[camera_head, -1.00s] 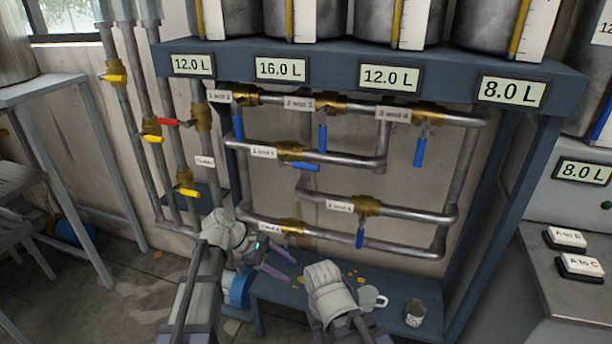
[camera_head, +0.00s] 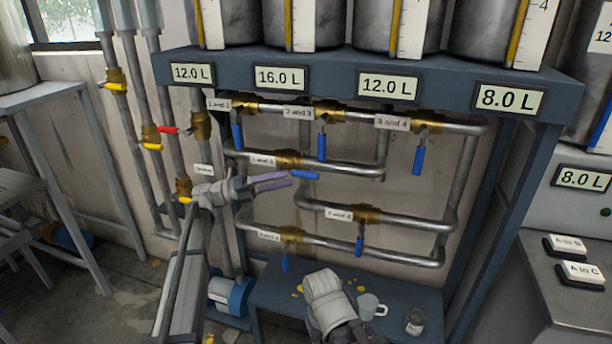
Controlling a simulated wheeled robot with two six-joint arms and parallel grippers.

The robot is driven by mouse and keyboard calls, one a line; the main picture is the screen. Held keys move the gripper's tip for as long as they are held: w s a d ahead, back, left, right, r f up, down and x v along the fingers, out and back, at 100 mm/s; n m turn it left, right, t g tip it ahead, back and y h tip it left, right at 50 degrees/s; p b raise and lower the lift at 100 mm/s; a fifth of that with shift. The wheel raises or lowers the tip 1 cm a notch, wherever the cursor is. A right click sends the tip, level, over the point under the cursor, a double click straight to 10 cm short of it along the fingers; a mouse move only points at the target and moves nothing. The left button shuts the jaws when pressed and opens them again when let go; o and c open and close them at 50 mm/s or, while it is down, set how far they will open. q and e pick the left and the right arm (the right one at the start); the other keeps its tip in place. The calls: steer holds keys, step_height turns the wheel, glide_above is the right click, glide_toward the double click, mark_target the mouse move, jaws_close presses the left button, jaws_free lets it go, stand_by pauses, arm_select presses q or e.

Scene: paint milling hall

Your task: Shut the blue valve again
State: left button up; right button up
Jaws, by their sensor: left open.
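Several blue-handled valves sit on the pipe rack. One blue handle (camera_head: 305,174), on the brass valve (camera_head: 288,158) of the second pipe row, lies along its pipe. The other blue handles hang down across their pipes: top left (camera_head: 237,135), top middle (camera_head: 322,146), top right (camera_head: 418,160), lower right (camera_head: 360,246) and bottom left (camera_head: 285,264). My left gripper (camera_head: 276,181) is open, its purple fingers pointing right, close to the left end of the lengthwise handle. Contact cannot be told. My right wrist shows low in the middle; its fingers are hidden.
A low bench (camera_head: 268,292) holds a white mug (camera_head: 370,306) and a glass jar (camera_head: 415,322). Vertical pipes with a red handle (camera_head: 167,130) and yellow handles (camera_head: 153,146) stand left. Tanks sit on the frame above. A grey cabinet stands right.

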mark_target(306, 175)
arm_select(q)
steer(key=p+x, duration=0.1)
steer(key=x, duration=0.6)
steer(key=shift+d, duration=0.25)
jaws_close()
stand_by(1.2)
